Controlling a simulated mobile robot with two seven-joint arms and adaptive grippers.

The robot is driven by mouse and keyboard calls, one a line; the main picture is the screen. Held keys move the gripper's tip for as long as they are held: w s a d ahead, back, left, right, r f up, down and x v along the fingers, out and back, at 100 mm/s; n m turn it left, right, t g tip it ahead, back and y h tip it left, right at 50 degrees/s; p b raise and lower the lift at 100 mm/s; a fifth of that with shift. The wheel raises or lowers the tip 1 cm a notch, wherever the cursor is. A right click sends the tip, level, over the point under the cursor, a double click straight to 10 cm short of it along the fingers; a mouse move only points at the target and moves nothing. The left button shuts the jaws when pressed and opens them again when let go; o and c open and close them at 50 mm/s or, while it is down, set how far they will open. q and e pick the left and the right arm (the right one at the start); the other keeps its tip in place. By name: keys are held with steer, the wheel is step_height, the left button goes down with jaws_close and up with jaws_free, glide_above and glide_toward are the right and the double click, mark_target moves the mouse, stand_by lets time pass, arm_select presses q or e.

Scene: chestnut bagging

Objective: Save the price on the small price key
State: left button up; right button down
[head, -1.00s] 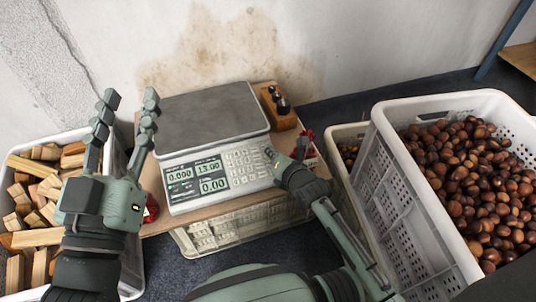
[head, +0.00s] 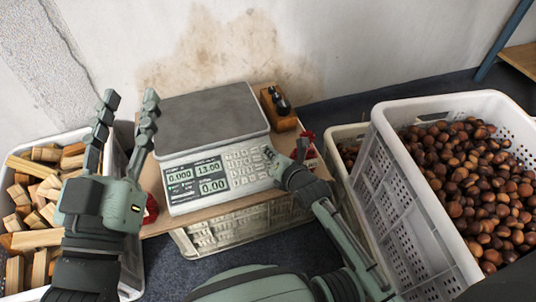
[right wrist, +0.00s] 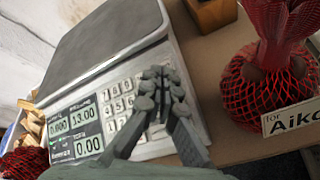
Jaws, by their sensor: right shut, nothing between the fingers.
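The weighing scale (head: 210,115) stands on a board, with an empty flat grey pan. Its display (head: 195,178) reads 0.000, 13.00 and 0.00. The keypad (head: 246,164) lies right of the display; it also shows in the right wrist view (right wrist: 118,103). My right gripper (head: 270,153) is shut and empty, its tips at the keypad's right side. In the right wrist view its closed fingers (right wrist: 160,75) cover part of the keys, so I cannot tell whether they touch one. The small price key cannot be picked out. My left gripper (head: 128,100) is open and empty, raised left of the scale.
A wooden block with dark weights (head: 278,108) stands right of the pan. A red net bag labelled "for Aiko" (right wrist: 270,90) sits beside the scale. A crate of chestnuts (head: 420,205) is at right, a crate of wood pieces (head: 130,270) at left.

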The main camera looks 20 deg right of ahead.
steer(key=shift+f, duration=0.1)
stand_by(0.3)
steer(key=shift+w+f, duration=0.15)
steer(key=shift+f, duration=0.15)
steer(key=shift+w+f, duration=0.1)
steer(key=shift+f, duration=0.25)
stand_by(0.5)
stand_by(0.4)
steer(key=shift+s+r+p, duration=0.25)
steer(key=shift+r+p, duration=0.5)
steer(key=shift+p, duration=0.2)
steer(key=r+p, duration=0.1)
steer(key=p, duration=0.1)
steer(key=s+r+p, duration=0.1)
steer(key=r, duration=0.1)
steer(key=r+p, duration=0.1)
steer(key=p, duration=0.1)
steer(key=shift+s+r+p, duration=0.3)
steer(key=shift+r+p, duration=0.05)
